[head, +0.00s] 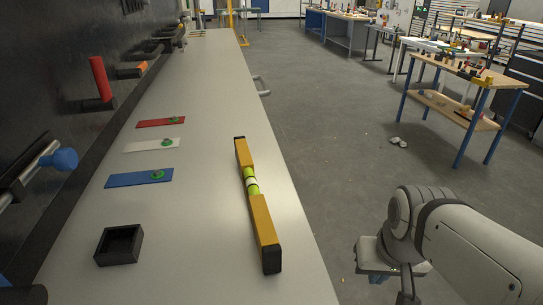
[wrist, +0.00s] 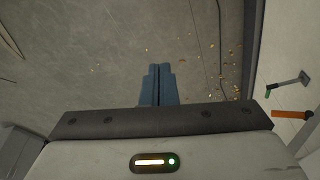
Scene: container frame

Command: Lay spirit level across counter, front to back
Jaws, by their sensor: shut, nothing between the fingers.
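The spirit level (head: 264,220) is yellow with black ends and a green vial section in the middle. It lies on the light grey counter (head: 205,225), near its right edge. It runs roughly along the counter's length, slightly slanted in the picture. My gripper (wrist: 156,72) shows in the wrist view with its two blue fingers together and nothing between them. It is over the grey floor there, apart from the level. In the head view my arm reaches in from the lower right, beside the counter and off the level. The level does not show in the wrist view.
A black open box (head: 119,245) sits nearer. A dark wall with tools borders the counter's left. A wooden workbench (head: 459,74) stands across the open floor.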

